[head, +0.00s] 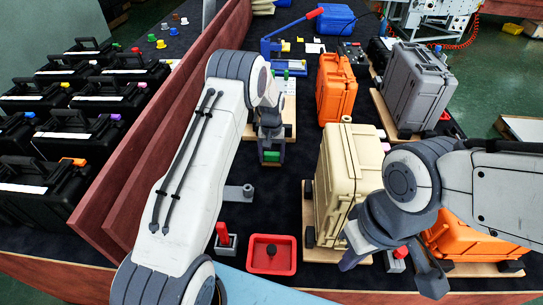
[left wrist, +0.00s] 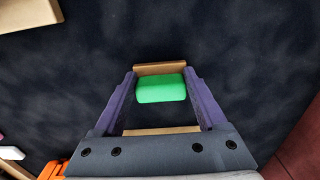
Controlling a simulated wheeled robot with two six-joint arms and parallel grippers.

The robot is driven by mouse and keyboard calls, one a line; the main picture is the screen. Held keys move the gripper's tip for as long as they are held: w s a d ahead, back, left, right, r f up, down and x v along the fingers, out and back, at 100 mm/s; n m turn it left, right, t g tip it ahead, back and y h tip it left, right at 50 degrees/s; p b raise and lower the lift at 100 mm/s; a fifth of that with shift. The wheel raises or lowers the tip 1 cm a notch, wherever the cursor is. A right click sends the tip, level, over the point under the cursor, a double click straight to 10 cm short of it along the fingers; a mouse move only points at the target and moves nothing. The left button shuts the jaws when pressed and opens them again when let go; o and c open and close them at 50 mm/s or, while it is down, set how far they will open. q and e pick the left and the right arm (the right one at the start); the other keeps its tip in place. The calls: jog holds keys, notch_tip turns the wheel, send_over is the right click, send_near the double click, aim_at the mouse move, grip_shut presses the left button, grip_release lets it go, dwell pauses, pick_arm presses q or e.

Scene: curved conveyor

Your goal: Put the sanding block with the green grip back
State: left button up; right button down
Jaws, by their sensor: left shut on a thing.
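The sanding block with the green grip (left wrist: 162,90) sits between the purple fingers of my left gripper (left wrist: 160,100), which is shut on it. Parts of its tan body show on both sides of the fingers in the left wrist view. In the head view the green grip (head: 271,156) shows at the tips of my left gripper (head: 270,148), over the dark surface near a tan board (head: 289,117). Whether the block touches the surface is unclear. My right gripper (head: 394,266) is at the lower right in front of the cream case, fingers apart, with nothing visibly held.
A red tray (head: 290,264) and a red-handled piece (head: 222,234) in a grey holder stand at the front. A cream case (head: 338,165), orange case (head: 337,90) and grey case (head: 417,85) stand right. A reddish wall (head: 150,130) bounds the left, with black cases (head: 78,132) beyond.

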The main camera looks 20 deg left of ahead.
aim_at(272, 163)
pick_arm(q)
jog(key=o, duration=1.1)
jog(key=shift+f, duration=0.1)
notch_tip(272, 163, up, 12)
jog(key=shift+r+b, duration=0.15)
jog(key=shift+b, duration=0.45)
jog(key=s+d+r+m+t, duration=0.1)
jog(key=s+d+r, duration=0.1)
jog(key=s, duration=1)
jog(key=s+d+r+m+t, duration=0.1)
jog(key=s+r+m+t, duration=0.1)
jog(key=s, duration=1)
jog(key=s+d+r+m+g+p, duration=0.1)
jog(key=s+d+r+m, duration=0.1)
jog(key=s+d, duration=0.2)
jog(key=s+d+r+m+g, duration=0.1)
jog(key=s+d+r+m, duration=0.1)
jog(key=s+d, duration=0.3)
jog(key=s+d+r+m+g+h+p, duration=0.1)
jog(key=s+d+r+m, duration=0.2)
jog(key=s+d+r, duration=0.1)
jog(key=shift+s+d+p, duration=0.3)
jog(key=shift+s+d, duration=0.15)
jog(key=shift+s, duration=0.35)
